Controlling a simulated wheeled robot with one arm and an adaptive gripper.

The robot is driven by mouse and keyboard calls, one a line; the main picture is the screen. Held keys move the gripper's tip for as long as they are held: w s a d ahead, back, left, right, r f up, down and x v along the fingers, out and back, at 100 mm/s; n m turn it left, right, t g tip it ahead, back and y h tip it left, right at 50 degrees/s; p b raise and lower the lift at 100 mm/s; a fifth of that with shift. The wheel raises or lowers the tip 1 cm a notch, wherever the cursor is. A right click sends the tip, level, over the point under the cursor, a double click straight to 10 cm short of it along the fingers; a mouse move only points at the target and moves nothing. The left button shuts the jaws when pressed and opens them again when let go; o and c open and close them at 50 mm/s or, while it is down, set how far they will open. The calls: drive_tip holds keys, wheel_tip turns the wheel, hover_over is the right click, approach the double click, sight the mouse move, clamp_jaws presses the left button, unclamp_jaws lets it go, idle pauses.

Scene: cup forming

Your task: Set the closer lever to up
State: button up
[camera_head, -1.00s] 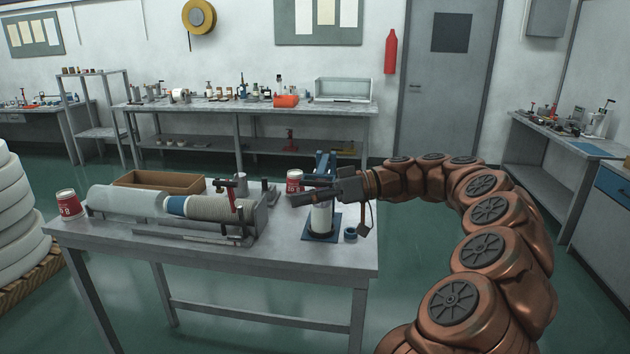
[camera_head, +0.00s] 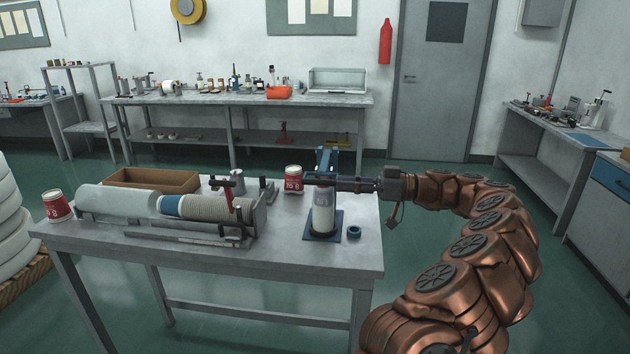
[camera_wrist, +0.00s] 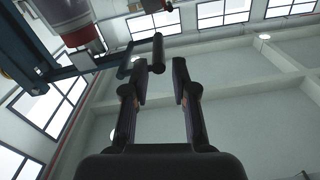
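The closer (camera_head: 324,213) is a blue-framed press with a whitish cylinder, on a blue base plate at the table's right end. Its blue top (camera_head: 326,160) rises behind my gripper (camera_head: 338,185), which reaches in from the right at the closer's upper part. In the wrist view my gripper (camera_wrist: 158,80) is open, with a gap between its two dark fingers. A dark cylindrical handle (camera_wrist: 157,53), apparently the closer lever's, lies just beyond the fingertips, in line with the gap. A dark bar runs from it leftward to the blue frame (camera_wrist: 55,72). I cannot tell whether the fingers touch it.
A red and white cup (camera_head: 293,179) stands behind the closer, and a small blue ring (camera_head: 354,232) lies at its right. A row of stacked cups (camera_head: 205,207) lies in a trough at left. A brown tray (camera_head: 150,180) is behind. The table's front right is clear.

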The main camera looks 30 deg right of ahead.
sight(318, 182)
drive_tip(key=shift+p+x, duration=1.35)
drive_tip(key=shift+x, duration=2.15)
drive_tip(key=shift+w+d, duration=0.1)
drive_tip(key=shift+c, duration=0.4)
clamp_jaws()
